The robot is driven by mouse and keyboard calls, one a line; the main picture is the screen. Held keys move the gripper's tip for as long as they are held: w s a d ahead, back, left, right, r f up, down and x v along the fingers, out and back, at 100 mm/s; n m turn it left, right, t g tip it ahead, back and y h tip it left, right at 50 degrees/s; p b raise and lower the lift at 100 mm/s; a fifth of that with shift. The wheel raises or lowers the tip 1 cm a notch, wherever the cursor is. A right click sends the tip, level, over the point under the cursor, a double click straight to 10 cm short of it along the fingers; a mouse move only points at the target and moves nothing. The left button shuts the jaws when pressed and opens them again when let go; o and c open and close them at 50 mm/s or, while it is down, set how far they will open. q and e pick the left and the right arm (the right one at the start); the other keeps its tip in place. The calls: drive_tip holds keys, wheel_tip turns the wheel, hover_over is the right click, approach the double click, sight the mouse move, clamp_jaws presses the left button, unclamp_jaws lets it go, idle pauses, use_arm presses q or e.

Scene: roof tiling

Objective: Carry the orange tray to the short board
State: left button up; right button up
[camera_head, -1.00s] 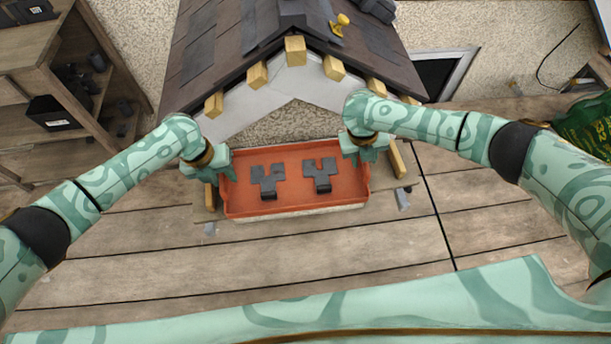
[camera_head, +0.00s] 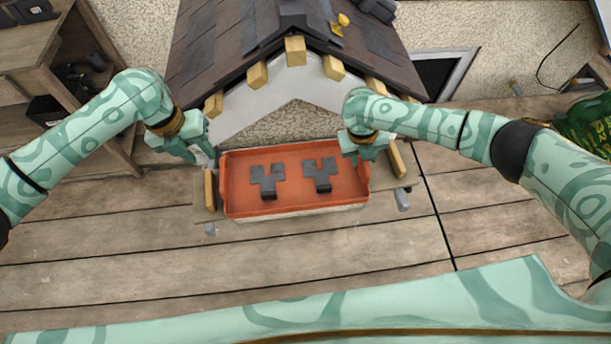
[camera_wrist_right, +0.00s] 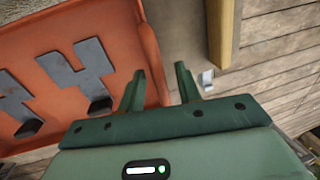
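The orange tray (camera_head: 290,207) sits level in front of the small roof, and two dark forked tiles (camera_head: 267,180) (camera_head: 322,174) lie in it. A short board (camera_head: 384,192) shows at both ends from under the tray, with an upright wooden block near each end. My left gripper (camera_head: 207,153) is open, off the tray's upper left corner and touching nothing I can see. My right gripper (camera_head: 364,155) is at the tray's right end. In the right wrist view, its fingers (camera_wrist_right: 160,88) are spread apart at the tray's side wall (camera_wrist_right: 150,45).
The tiled roof (camera_head: 230,50) with several wooden blocks along its edge stands just behind the tray. A wooden shelf (camera_head: 25,60) stands at the left. A green bag (camera_head: 585,125) lies at the right. The plank floor in front is clear.

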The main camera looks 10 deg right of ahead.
wheel_tip(320, 180, up, 11)
drive_tip(key=a, duration=0.2)
drive_tip(key=shift+a+r, duration=0.1)
idle(0.5)
